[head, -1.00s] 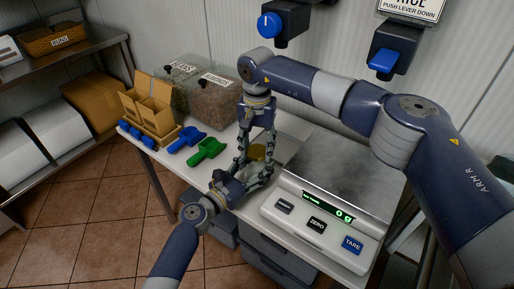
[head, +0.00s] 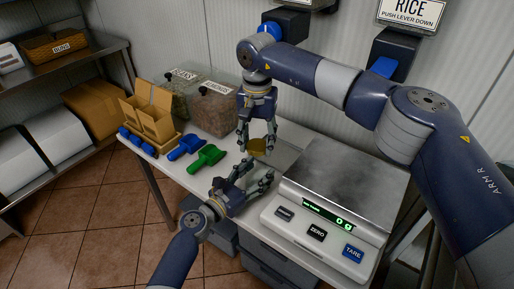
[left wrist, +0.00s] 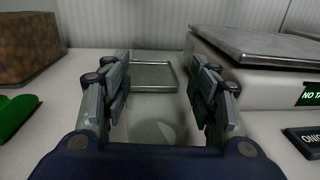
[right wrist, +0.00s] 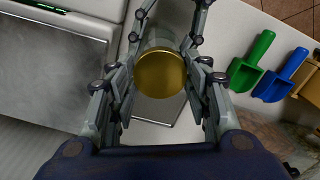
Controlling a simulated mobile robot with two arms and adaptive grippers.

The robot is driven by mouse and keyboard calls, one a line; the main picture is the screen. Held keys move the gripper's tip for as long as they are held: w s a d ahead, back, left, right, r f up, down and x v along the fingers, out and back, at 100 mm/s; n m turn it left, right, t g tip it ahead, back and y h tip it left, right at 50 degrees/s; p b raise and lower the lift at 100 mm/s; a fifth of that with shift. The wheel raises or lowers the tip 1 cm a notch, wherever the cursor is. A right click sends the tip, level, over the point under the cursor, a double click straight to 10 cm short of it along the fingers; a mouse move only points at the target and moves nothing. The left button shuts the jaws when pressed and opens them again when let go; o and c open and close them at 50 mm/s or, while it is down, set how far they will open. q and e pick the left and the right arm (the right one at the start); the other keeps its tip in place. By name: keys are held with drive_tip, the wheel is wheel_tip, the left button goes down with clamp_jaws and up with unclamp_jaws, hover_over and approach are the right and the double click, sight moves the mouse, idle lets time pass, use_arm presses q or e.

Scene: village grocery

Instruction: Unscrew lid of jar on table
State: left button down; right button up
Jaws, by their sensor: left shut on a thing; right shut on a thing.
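The gold lid (head: 257,145) shows between the fingers of my right gripper (head: 258,148), which points down over the table. In the right wrist view the lid (right wrist: 160,74) is a round gold disc between the fingers of my right gripper (right wrist: 161,100), shut on it. My left gripper (head: 258,173) reaches in low from the front, shut on the clear glass jar. The jar (left wrist: 155,132) is a faint see-through shape between its fingers in the left wrist view; it also shows beyond the lid in the right wrist view (right wrist: 160,38). I cannot tell whether lid and jar still touch.
A scale (head: 312,218) stands close on the right. Green (head: 207,157) and blue (head: 187,146) scoops lie on the left, before clear bins (head: 212,107) and a cardboard box (head: 150,115). A shallow metal tray (left wrist: 153,76) lies behind the jar.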

use_arm(q)
drive_tip(key=c, duration=0.5)
unclamp_jaws()
